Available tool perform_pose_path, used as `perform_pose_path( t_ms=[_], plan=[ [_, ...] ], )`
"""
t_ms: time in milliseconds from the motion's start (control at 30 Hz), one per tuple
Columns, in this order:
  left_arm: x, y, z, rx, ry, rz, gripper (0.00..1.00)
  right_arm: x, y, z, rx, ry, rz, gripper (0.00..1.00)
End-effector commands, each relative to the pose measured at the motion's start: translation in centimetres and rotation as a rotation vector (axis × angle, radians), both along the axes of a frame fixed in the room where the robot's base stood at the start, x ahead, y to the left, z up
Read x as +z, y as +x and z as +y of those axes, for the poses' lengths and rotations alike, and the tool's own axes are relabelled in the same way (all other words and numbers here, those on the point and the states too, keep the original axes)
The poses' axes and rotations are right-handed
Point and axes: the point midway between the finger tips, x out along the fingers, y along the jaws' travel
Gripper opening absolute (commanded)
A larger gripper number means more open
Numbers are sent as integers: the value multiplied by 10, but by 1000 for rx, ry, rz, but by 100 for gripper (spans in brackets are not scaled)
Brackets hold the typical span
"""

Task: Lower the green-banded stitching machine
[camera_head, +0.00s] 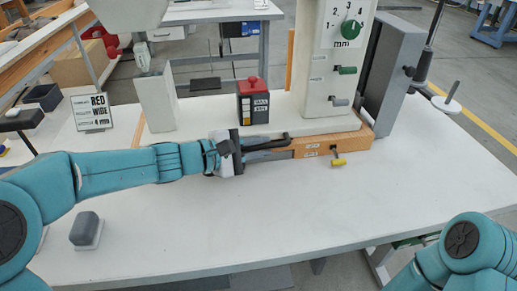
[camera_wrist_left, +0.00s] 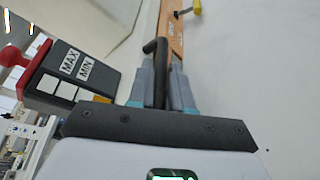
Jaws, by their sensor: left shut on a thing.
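No green band shows clearly. My left gripper (camera_head: 262,149) is in front of the base, shut on a dark lever (camera_head: 279,138). In the left wrist view, the fingers (camera_wrist_left: 161,88) close around this dark lever (camera_wrist_left: 159,62), whose bent tip sticks out past them. My right gripper is out of view; only part of my right arm shows.
A black box with red top (camera_head: 253,105) stands just behind my left gripper. A grey block (camera_head: 86,229) lies at front left. The table's front middle is clear.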

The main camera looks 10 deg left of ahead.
Motion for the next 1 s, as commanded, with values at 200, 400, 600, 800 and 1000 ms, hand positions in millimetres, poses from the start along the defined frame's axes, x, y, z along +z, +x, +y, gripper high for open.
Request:
perform_pose_path(
  t_ms=[200,400,600,800,1000],
  plan=[
    [-11,-2,0,-1,11,22,40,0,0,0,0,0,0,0],
    [-7,-2,0,-1,7,16,40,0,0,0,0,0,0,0],
    [-5,-2,0,0,5,12,40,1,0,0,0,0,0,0],
    [3,-16,21,4,5,10,40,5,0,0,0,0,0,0],
    [16,-46,63,6,6,12,40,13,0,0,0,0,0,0]
  ],
)
